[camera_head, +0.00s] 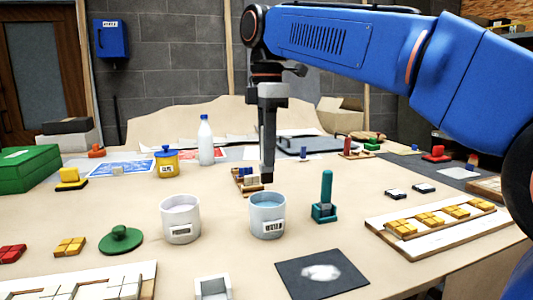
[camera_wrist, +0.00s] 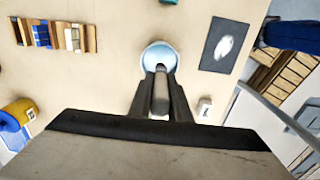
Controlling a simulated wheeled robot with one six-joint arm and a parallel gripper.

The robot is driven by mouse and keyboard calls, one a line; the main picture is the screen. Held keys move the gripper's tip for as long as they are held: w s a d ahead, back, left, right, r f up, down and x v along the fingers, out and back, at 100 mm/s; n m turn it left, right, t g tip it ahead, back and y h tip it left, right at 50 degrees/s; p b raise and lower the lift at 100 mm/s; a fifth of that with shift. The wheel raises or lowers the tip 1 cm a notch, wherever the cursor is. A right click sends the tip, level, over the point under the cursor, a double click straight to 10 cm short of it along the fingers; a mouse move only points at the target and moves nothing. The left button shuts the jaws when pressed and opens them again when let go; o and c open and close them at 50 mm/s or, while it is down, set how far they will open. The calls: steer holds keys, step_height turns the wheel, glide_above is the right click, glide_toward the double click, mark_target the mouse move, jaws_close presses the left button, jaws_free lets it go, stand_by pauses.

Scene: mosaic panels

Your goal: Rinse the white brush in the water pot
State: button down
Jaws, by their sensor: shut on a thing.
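The pot with light blue water (camera_head: 268,222) stands in the middle of the table, label facing front. It also shows in the wrist view (camera_wrist: 151,56). In the wrist view, my gripper (camera_wrist: 161,84) is shut on a grey-white handle (camera_wrist: 160,96), apparently the white brush, whose end reaches over the pot. Its bristles are hidden, so I cannot tell whether they touch the water. A second, whitish pot (camera_head: 180,222) stands to the left. A small white stand (camera_head: 212,287) at the front is empty.
A teal brush (camera_head: 326,188) stands in its holder right of the pot. A dark sheet with a white smear (camera_head: 301,284) lies in front. A green lidded piece (camera_head: 121,240), a yellow jar (camera_head: 167,164) and a white bottle (camera_head: 205,143) are to the left. A tile panel (camera_head: 385,236) is right.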

mark_target(267, 171)
steer(key=shift+f, duration=2.9)
steer(key=shift+f, duration=0.6)
steer(key=shift+r, duration=3.55)
